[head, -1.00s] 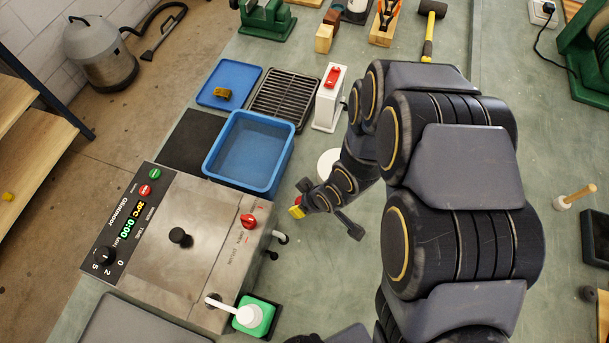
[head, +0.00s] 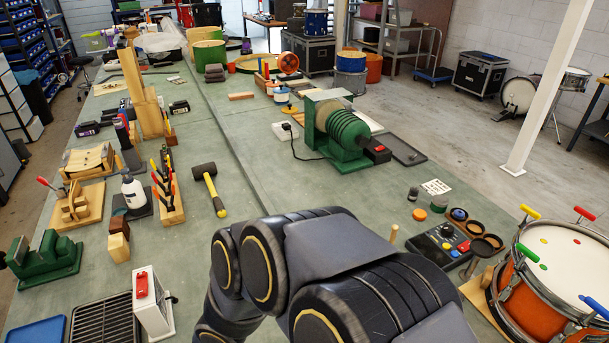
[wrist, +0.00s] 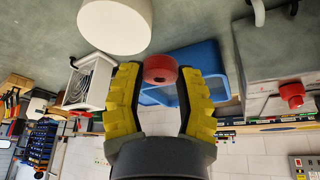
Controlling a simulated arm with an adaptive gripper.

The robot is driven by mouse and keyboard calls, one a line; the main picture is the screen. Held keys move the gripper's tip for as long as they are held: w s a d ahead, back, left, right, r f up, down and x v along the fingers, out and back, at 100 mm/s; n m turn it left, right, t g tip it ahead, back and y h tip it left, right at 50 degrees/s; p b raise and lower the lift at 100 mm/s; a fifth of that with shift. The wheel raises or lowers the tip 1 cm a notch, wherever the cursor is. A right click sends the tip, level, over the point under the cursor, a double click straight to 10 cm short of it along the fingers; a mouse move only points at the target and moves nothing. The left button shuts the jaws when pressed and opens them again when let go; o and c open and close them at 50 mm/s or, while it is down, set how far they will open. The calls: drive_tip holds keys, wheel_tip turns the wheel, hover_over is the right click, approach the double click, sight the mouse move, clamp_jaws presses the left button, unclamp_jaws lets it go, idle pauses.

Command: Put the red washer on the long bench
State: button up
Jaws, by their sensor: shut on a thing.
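My gripper (wrist: 160,72) has yellow ridged fingers. In the wrist view they are closed on the red washer (wrist: 160,66), a short red disc held between the fingertips. The washer seems clear of the surfaces behind it. In the head view my arm links fill the bottom centre, and my gripper and the held washer are out of sight. The long grey-green bench (head: 232,228) runs away from me, with a seam along it.
A blue tub (wrist: 206,57) and a white cylinder (wrist: 115,22) show in the wrist view. A mallet (head: 209,186), a green machine (head: 338,134), a control box (head: 443,243) and a drum (head: 548,285) stand around. Bare bench lies between mallet and machine.

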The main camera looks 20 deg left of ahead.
drive_tip(key=w+d+r+m+t, duration=0.1)
drive_tip(key=w+d+r+m, duration=0.25)
drive_tip(key=w, duration=0.35)
drive_tip(key=w+d+r+m+t+h, duration=0.1)
drive_tip(key=w+d+r+m, duration=0.15)
drive_tip(key=w+d, duration=0.3)
drive_tip(key=w+d+r+m+t, duration=0.2)
drive_tip(key=w+d+m, duration=0.1)
drive_tip(key=w, duration=0.5)
drive_tip(key=w+d+r+m+h, duration=0.1)
drive_tip(key=w+d+r+m, duration=0.2)
drive_tip(key=d, duration=0.8)
drive_tip(key=w+d+r+m+t+h, duration=0.1)
drive_tip(key=w+d+r+m, duration=0.3)
drive_tip(key=d, duration=0.8)
wheel_tip(320, 180, up, 2)
drive_tip(key=m+h, duration=0.1)
drive_tip(key=m, duration=0.2)
drive_tip(key=shift+d+m+h, duration=0.25)
drive_tip(key=shift+m+h, duration=0.05)
drive_tip(key=shift+m, duration=0.1)
drive_tip(key=shift+a, duration=0.15)
